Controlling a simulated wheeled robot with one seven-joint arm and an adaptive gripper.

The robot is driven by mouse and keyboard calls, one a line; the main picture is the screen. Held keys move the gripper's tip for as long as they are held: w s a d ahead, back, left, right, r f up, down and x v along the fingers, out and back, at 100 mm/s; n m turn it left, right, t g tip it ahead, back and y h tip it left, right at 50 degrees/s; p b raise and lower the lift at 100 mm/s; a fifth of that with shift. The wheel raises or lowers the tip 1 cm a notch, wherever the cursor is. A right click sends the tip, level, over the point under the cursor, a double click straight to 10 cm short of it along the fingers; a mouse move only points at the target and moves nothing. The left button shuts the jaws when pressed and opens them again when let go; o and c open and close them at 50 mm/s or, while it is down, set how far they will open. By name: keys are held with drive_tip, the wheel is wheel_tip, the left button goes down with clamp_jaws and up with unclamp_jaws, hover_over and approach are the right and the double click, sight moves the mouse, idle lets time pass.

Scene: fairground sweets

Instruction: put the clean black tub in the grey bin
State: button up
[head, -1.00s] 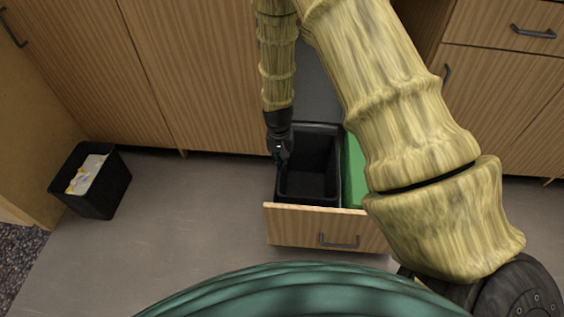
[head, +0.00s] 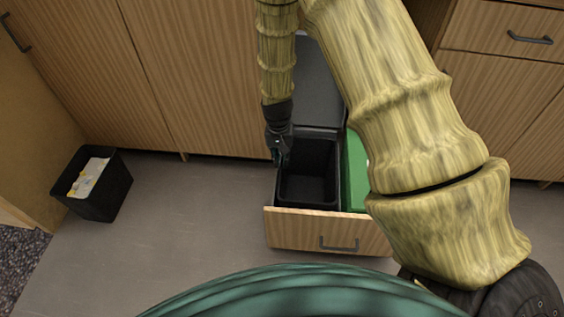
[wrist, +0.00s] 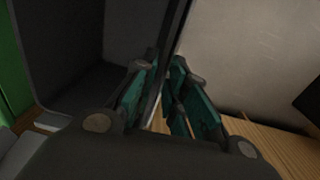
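The black tub (head: 310,170) is inside the dark grey bin (head: 318,132) at the left of the pulled-out drawer. It looks upright and empty, and its dark walls blend with the bin's, so how deep it sits is hard to tell. My gripper (head: 278,158) points down at the tub's left rim. In the wrist view, the teal fingers of my gripper (wrist: 168,95) stand close together on either side of a thin dark wall, apparently the tub's. The tub's dark inside (wrist: 85,85) fills the left there.
A green bin (head: 355,175) stands right of the grey bin in the drawer (head: 300,228). A black waste box (head: 105,195) with pale scraps (head: 90,177) stands on the floor at left. Wooden cabinet fronts (head: 190,80) close off the back. The floor between is clear.

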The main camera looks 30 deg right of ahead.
wheel_tip(320, 180, up, 8)
drive_tip(key=p, duration=0.2)
drive_tip(key=shift+a+f, duration=0.15)
drive_tip(key=shift+f, duration=0.05)
drive_tip(key=shift+w, duration=0.1)
